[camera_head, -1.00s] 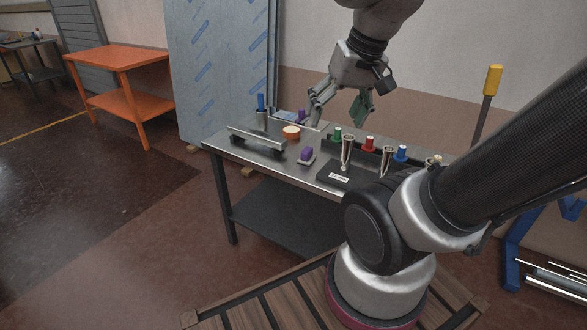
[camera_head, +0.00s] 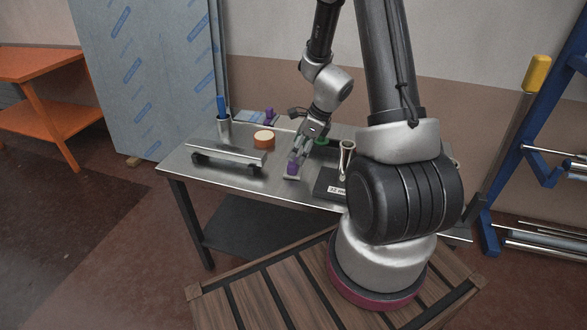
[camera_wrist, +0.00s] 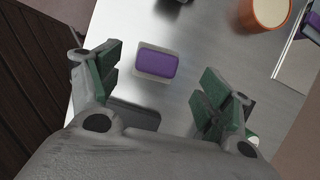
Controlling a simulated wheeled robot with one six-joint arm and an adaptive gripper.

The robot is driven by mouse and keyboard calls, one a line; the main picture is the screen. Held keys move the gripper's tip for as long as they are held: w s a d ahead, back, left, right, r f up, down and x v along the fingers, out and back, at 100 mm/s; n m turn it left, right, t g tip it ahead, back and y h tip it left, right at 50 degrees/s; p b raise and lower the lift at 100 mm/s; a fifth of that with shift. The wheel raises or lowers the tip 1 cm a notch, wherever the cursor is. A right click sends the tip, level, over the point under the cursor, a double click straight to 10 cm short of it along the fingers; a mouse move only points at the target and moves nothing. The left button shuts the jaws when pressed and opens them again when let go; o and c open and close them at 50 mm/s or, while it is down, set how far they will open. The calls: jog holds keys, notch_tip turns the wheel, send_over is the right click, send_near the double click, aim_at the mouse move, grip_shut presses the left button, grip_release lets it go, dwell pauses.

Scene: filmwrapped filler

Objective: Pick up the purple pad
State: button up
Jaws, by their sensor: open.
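The purple pad (camera_head: 292,169) sits on a pale base on the metal table, partly behind my gripper in the head view. In the wrist view the purple pad (camera_wrist: 157,62) is a rounded block with a light rim, lying flat between and just beyond my fingertips. My gripper (camera_head: 298,157) is over the pad, pointing down. In the wrist view my gripper (camera_wrist: 160,75) is open, with green-lined fingers on either side of the pad and nothing between them. The exact height above the pad is hard to tell.
A metal bar on dark feet (camera_head: 228,156) lies left of the pad. An orange round tub (camera_head: 264,140), a cup with a blue item (camera_head: 223,128) and another purple object (camera_head: 270,114) stand behind. A dark labelled block with a metal cylinder (camera_head: 345,160) is close on the right.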

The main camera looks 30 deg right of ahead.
aim_at(293, 163)
jog(key=x, duration=0.6)
jog(key=shift+s+f, duration=0.15)
jog(key=shift+f, duration=0.05)
jog(key=c, duration=1.1)
